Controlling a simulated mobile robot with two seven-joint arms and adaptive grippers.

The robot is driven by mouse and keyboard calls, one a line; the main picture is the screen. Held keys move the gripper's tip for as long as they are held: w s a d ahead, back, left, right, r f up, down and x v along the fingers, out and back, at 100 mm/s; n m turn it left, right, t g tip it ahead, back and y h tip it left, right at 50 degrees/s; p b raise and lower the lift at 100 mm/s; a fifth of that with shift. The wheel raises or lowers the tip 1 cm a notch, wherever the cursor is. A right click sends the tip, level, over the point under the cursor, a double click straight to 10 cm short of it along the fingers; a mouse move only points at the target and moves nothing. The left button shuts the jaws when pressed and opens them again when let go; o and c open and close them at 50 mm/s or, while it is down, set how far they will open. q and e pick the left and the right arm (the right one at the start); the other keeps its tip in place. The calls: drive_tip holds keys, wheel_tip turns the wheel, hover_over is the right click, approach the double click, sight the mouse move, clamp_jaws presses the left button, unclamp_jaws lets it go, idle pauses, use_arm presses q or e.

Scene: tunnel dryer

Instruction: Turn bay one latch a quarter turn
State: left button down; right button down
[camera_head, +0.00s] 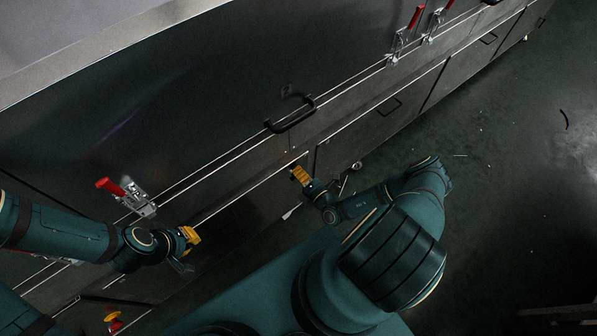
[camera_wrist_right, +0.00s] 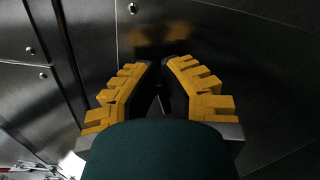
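A red-handled toggle latch (camera_head: 128,196) sits on the dryer's front edge at the left of the head view. Two more red-handled latches (camera_head: 402,36) (camera_head: 433,24) stand at the upper right. No bay number is readable, so I cannot tell which is bay one's. My left gripper (camera_head: 188,240), with yellow pads, is to the right of and below the left latch, apart from it; its finger gap is unclear. My right gripper (camera_head: 300,175) is near the panel below the black handle. In the right wrist view (camera_wrist_right: 158,66) its yellow-padded fingers stand apart with nothing between them.
The dryer's dark metal front (camera_head: 190,95) runs diagonally, with a black bar handle (camera_head: 290,115) and smaller handles (camera_head: 388,106). A yellow and red button (camera_head: 113,321) shows at the lower left. Open floor (camera_head: 500,170) lies to the right, with small debris.

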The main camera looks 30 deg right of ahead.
drive_tip(key=shift+d+f+m, duration=0.1)
drive_tip(key=shift+f+m, duration=0.05)
drive_tip(key=shift+m, duration=0.7)
drive_tip(key=shift+d+f+m, duration=0.1)
drive_tip(key=shift+m, duration=0.75)
drive_tip(key=shift+a, duration=0.1)
drive_tip(key=c, duration=1.1)
unclamp_jaws()
drive_tip(key=shift+f, duration=0.1)
drive_tip(key=shift+s, duration=0.15)
drive_tip(key=s, duration=0.7)
drive_tip(key=s+d, duration=0.1)
drive_tip(key=s, duration=0.3)
drive_tip(key=shift+s, duration=0.35)
